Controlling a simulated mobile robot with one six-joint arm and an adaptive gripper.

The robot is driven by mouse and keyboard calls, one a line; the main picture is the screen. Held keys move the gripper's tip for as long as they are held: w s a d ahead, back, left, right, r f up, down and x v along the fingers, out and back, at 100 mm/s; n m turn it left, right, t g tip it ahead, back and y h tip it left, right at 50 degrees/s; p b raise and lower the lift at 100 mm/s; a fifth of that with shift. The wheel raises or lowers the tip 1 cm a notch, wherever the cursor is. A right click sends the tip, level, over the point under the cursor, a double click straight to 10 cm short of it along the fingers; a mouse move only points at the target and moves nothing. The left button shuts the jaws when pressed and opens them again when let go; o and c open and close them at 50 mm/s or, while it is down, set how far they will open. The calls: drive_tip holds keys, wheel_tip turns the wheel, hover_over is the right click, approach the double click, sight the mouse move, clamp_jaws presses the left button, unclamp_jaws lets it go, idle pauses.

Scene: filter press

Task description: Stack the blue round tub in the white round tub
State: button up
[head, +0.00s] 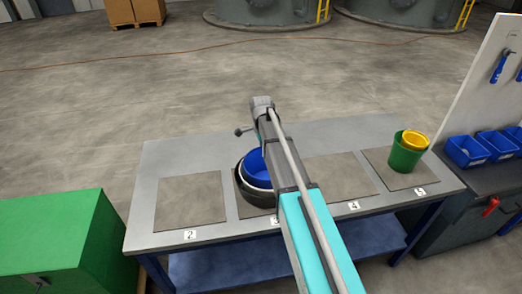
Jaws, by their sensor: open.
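The blue round tub (255,168) sits inside the white round tub, with the white rim (246,181) showing around its left and front side. Both are within a larger black tub (241,192) on the mat above label 3. My arm crosses in front and hides the right side of these tubs, so I cannot tell how deep or level the blue tub sits. My gripper cannot be made out; the far end of my arm is beyond the tubs, near the table's back edge.
A green tub (407,158) with a yellow tub (412,139) in it stands on the right mat. The left mat (190,200) is bare, and the mat by label 4 (343,173) looks empty. Blue bins (466,151) stand at right; a green cabinet (65,245) is at left.

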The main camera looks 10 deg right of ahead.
drive_tip(key=shift+r, duration=0.15)
wheel_tip(320, 180, up, 13)
drive_tip(key=w+p, duration=0.1)
drive_tip(key=p, duration=1.2)
drive_tip(key=shift+w, duration=0.2)
drive_tip(key=shift+s, duration=0.1)
idle(0.6)
drive_tip(key=s+n+t, duration=0.1)
drive_tip(key=s+n, duration=1.6)
drive_tip(key=s, duration=0.8)
drive_tip(key=shift+s, duration=0.2)
